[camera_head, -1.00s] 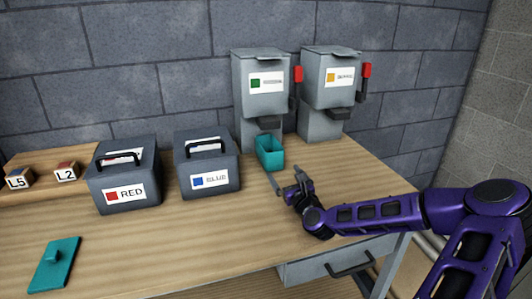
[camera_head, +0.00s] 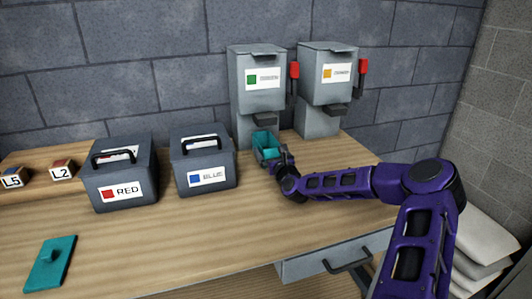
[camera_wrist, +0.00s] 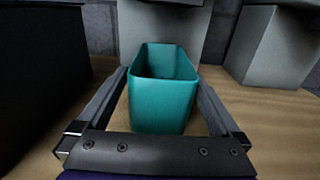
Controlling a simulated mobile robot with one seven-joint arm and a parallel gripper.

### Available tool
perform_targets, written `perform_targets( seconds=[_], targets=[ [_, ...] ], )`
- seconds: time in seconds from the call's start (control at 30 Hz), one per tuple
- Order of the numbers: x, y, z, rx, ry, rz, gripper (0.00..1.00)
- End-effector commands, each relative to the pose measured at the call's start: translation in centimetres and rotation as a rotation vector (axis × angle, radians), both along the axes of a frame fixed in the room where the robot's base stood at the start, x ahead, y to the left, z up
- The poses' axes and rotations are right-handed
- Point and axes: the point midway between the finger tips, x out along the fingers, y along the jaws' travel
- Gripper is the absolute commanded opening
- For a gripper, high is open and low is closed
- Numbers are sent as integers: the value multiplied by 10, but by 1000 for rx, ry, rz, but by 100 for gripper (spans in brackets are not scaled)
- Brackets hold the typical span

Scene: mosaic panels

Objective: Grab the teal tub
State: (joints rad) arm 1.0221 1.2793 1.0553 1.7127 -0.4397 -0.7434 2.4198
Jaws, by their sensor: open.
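The teal tub (camera_head: 264,142) stands upright on the wooden table in front of the green-labelled dispenser (camera_head: 259,88). In the wrist view the tub (camera_wrist: 162,103) sits between the two fingers of my gripper (camera_wrist: 160,92). One finger runs along each side of it, with a thin gap seeming to show on both sides. My gripper is open. In the head view my gripper (camera_head: 268,156) partly hides the tub's front. The tub's inside looks empty in the wrist view.
An orange-labelled dispenser (camera_head: 328,83) stands to the right. A BLUE box (camera_head: 204,164) and a RED box (camera_head: 122,178) stand to the left. A teal lid-like piece (camera_head: 50,263) lies at the front left. Blocks (camera_head: 62,170) sit at the far left. The middle front of the table is clear.

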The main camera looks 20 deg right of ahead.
Motion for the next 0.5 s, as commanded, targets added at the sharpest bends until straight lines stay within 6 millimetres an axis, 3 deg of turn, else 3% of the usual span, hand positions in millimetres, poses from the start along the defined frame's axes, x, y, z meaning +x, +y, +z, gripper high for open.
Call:
perform_targets(
  seconds=[0.3,0.5],
  targets=[
    [40,-2,-1,-1,0,0,100],
    [46,-2,-1,-1,0,0,100]
  ],
)
